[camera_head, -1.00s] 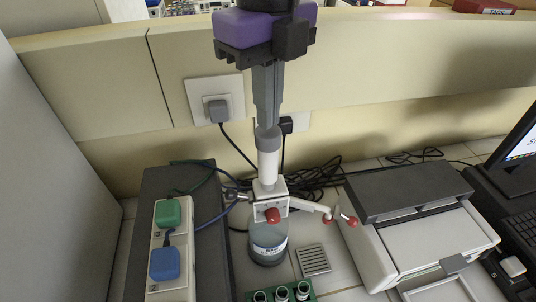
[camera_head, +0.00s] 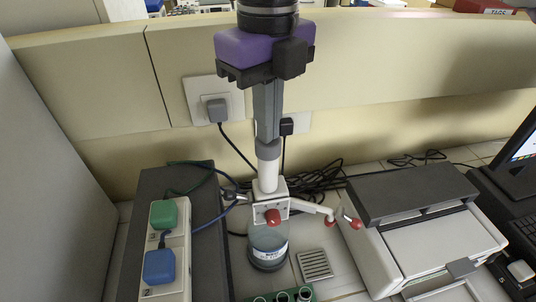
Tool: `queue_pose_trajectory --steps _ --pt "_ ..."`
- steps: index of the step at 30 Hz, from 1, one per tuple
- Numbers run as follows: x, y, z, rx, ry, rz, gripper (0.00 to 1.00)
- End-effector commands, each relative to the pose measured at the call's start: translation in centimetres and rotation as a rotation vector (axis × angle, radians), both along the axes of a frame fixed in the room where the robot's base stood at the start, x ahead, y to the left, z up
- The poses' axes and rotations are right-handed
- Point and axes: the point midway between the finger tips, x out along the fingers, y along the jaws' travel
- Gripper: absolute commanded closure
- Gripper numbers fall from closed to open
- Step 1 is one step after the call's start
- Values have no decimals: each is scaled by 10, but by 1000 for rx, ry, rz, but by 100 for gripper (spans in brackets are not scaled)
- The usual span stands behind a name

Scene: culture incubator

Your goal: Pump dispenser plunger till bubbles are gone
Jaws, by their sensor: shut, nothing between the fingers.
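The bottle-top dispenser (camera_head: 271,207) stands upright on the bench. It has a white body, a red knob at the front and a spout arm with red ends reaching right. Its plunger (camera_head: 268,172) is a white cylinder with a grey cap on top. A clear glass bottle (camera_head: 267,248) with bluish liquid and a white label is under it. My gripper (camera_head: 268,139), purple with grey fingers, points straight down. It is shut and empty, its fingertips at the grey cap, apparently touching it. Bubbles cannot be made out at this size.
A power strip (camera_head: 164,208) with green and blue plugs lies on a dark box at left. A white and grey machine (camera_head: 435,240) stands at right, close to the spout. A green rack (camera_head: 284,297) with tubes and a drain grate (camera_head: 314,265) are in front. Black cables lie behind.

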Motion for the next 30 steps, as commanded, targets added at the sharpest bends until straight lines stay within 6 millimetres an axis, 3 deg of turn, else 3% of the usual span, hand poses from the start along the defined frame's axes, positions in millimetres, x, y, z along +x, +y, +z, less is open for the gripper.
queue_pose_trajectory --steps 11,30 --pt "0 0 3 -2 2 0 100" --pt "0 0 37 -1 1 -1 100"
